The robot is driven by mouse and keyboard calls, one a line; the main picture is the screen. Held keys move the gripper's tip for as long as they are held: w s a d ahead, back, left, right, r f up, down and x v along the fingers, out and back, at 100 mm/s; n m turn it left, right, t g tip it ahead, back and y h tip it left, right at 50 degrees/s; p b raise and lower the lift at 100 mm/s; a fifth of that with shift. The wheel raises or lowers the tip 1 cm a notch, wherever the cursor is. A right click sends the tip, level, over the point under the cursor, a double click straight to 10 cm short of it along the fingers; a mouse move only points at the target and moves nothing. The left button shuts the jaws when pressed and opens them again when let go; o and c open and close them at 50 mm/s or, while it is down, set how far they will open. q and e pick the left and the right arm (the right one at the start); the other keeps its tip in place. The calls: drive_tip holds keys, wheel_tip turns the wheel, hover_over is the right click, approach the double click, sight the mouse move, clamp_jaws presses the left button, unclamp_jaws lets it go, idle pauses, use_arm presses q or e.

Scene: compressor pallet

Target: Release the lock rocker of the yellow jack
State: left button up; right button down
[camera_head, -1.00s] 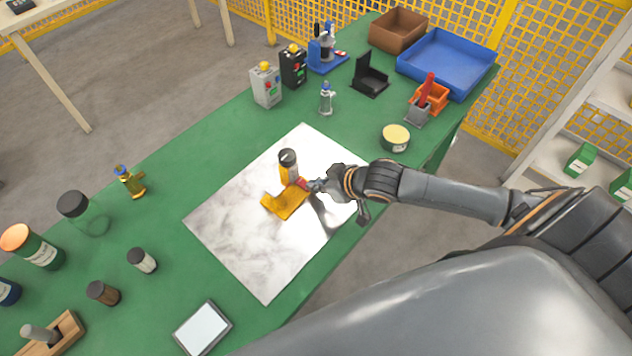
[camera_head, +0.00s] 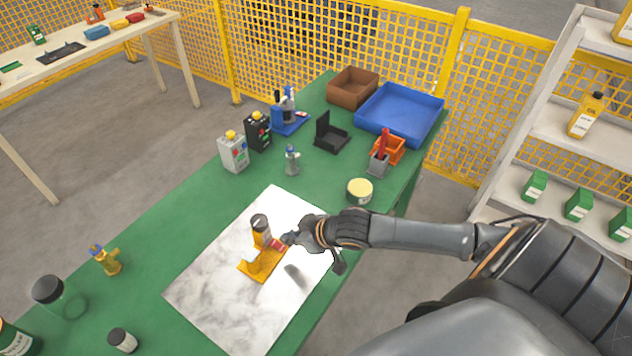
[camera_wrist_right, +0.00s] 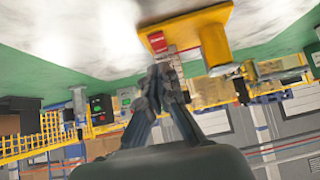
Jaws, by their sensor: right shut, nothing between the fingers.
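The yellow jack (camera_head: 263,262) stands on the marble-look plate (camera_head: 215,290) on the green table, with a dark cap on its upright part. A red rocker (camera_head: 278,244) shows on the jack's right side. My right gripper (camera_head: 289,239) is shut and empty, with its tips close beside the rocker. In the right wrist view the shut fingertips (camera_wrist_right: 160,75) point at the jack (camera_wrist_right: 212,35), just short of the red rocker (camera_wrist_right: 158,42). I cannot tell whether they touch it. My left gripper is in none of the views.
A round yellow tin (camera_head: 359,192), a grey holder with a red handle (camera_head: 379,160) and a black stand (camera_head: 331,138) lie beyond the plate. A blue tray (camera_head: 405,112) is at the far end. A small brass fitting (camera_head: 106,260) stands at left. The plate's left part is clear.

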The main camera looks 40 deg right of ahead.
use_arm(q)
drive_tip(key=shift+s+r+b, duration=0.2)
drive_tip(key=shift+r+b, duration=0.1)
drive_tip(key=shift+b, duration=0.1)
use_arm(e)
drive_tip(key=v, duration=1.1)
drive_tip(key=shift+s+f, duration=0.2)
drive_tip(key=shift+s, duration=0.1)
drive_tip(key=shift+d, duration=0.1)
